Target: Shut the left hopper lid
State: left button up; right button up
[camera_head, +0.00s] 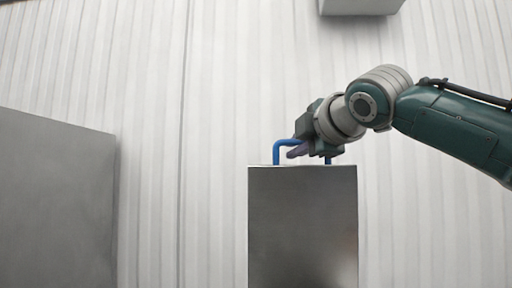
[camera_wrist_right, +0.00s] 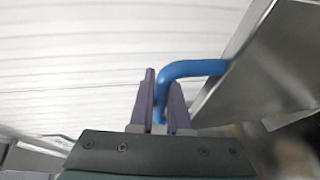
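A grey metal hopper (camera_head: 303,225) stands in the middle of the head view, with a thin lid edge (camera_head: 262,166) along its top. A bent blue handle (camera_head: 277,150) rises from the top. My right gripper (camera_head: 295,152) reaches in from the right at the handle. In the right wrist view, its two purple fingers (camera_wrist_right: 160,100) are close on both sides of the blue handle (camera_wrist_right: 192,68), which runs down between them. A grey metal panel with a pale edge (camera_wrist_right: 255,75) is beside the handle. How far the lid is open cannot be told. My left gripper is not in view.
A large grey box-like surface (camera_head: 55,205) stands at the left of the head view, with a clear gap before the hopper. A pale grey block (camera_head: 360,6) hangs at the top edge. The ribbed white wall (camera_head: 150,80) is behind.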

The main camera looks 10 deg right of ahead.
grip_shut()
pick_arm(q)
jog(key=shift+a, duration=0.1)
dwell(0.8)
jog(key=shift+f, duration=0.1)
